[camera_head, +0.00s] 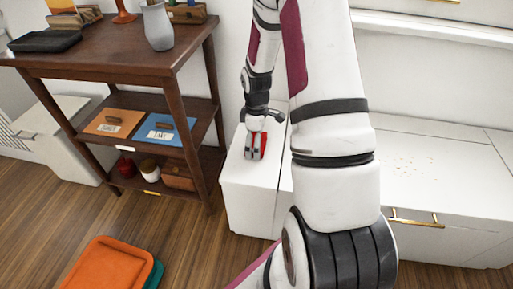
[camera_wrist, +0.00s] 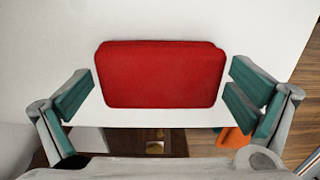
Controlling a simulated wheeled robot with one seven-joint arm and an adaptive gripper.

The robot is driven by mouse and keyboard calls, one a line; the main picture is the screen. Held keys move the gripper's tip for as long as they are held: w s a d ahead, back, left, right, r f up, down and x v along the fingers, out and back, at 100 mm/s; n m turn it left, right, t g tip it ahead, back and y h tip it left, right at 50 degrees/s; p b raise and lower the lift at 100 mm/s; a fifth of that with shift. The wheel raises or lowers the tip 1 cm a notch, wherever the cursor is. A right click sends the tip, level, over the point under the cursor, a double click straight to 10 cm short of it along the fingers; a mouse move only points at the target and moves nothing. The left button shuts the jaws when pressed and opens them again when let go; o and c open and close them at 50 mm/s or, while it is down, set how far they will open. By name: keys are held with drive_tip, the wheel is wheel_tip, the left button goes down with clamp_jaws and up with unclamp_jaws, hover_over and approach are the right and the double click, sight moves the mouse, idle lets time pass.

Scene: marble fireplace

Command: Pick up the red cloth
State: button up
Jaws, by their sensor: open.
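The red cloth (camera_wrist: 160,75) looks like a flat, folded rectangle with rounded corners. It lies on the white cabinet top (camera_head: 239,186) near its edge. In the head view only a small part of the red cloth (camera_head: 262,145) shows beside the fingers. My gripper (camera_head: 256,150) is over the cloth, pointing down. In the wrist view its teal-padded fingers (camera_wrist: 163,95) are spread apart, one on each side of the cloth, with nothing held between them. I cannot tell whether the fingertips touch the cabinet top.
A dark wooden shelf (camera_head: 110,60) with a grey vase (camera_head: 158,26) and a black tray (camera_head: 45,41) stands left of the cabinet. An orange tray (camera_head: 108,265) is on the wooden floor. The cabinet top (camera_head: 440,170) right of my arm is mostly clear, with small crumbs.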

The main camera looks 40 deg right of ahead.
drive_tip(key=c, duration=0.8)
drive_tip(key=shift+c, duration=0.2)
drive_tip(key=shift+r, duration=0.1)
drive_tip(key=shift+r+p, duration=0.55)
drive_tip(key=shift+r, duration=0.15)
wheel_tip(320, 180, up, 2)
drive_tip(key=shift+r+p, duration=0.1)
drive_tip(key=shift+p, duration=0.5)
drive_tip(key=s+a+p, duration=0.1)
drive_tip(key=s+a, duration=0.1)
drive_tip(key=s, duration=0.3)
drive_tip(key=s+a+r+p, duration=0.1)
drive_tip(key=s+a, duration=0.1)
drive_tip(key=s, duration=0.3)
drive_tip(key=s+a+p, duration=0.1)
drive_tip(key=s+a, duration=0.1)
drive_tip(key=s, duration=0.2)
drive_tip(key=shift+s+r, duration=0.15)
drive_tip(key=shift+s, duration=0.25)
